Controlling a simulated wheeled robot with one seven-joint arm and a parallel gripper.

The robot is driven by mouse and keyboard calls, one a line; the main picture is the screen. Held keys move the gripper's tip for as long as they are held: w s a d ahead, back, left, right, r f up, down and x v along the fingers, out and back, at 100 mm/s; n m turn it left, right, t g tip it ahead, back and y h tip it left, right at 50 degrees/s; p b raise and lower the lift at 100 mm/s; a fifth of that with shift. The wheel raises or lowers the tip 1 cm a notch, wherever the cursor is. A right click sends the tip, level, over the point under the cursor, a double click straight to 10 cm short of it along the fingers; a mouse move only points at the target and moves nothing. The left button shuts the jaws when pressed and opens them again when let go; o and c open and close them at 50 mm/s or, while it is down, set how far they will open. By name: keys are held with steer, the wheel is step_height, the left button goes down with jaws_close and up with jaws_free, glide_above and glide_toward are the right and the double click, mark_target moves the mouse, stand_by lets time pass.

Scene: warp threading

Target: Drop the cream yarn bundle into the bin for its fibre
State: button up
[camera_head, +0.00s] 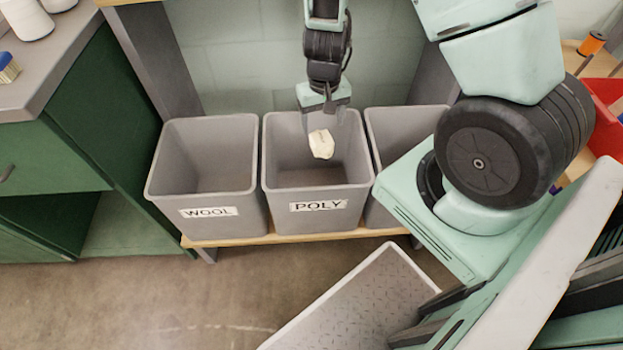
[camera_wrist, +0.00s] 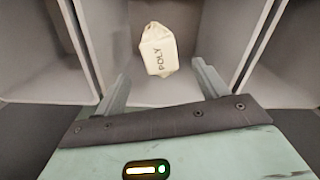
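My gripper (camera_head: 322,120) points down over this bin. In the wrist view my gripper (camera_wrist: 160,72) has its two fingers well apart, with clear gaps to the bundle, which lies beyond the fingertips. The bundle is not gripped. I cannot tell whether it is in the air or touching the bin.
The WOOL bin (camera_head: 207,180) stands to the left, empty. A third grey bin (camera_head: 388,135) stands to the right, its front mostly hidden by my arm. A green cabinet (camera_head: 50,160) is at the left. A red container (camera_head: 602,115) is at the far right.

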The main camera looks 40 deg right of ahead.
step_height(320, 180, up, 18)
steer(key=p, duration=0.7)
steer(key=shift+f, duration=0.25)
steer(key=s+a+r+n+y+p, duration=0.1)
steer(key=s+a+r+n+p, duration=0.2)
steer(key=a+r, duration=0.45)
steer(key=s+a+r+n+y+p, duration=0.1)
steer(key=s+a+r+n+p, duration=0.25)
steer(key=a+r, duration=0.4)
steer(key=s+a+r+n+p, duration=0.2)
steer(key=s+a+r, duration=0.1)
steer(key=s, duration=0.2)
steer(key=s+a+r+n+h+p, duration=0.1)
steer(key=s+a+r+n+p, duration=0.1)
steer(key=s, duration=0.4)
step_height(320, 180, up, 3)
steer(key=shift+s+a+f+n, duration=0.2)
steer(key=shift+a+n, duration=0.25)
steer(key=shift+a, duration=0.8)
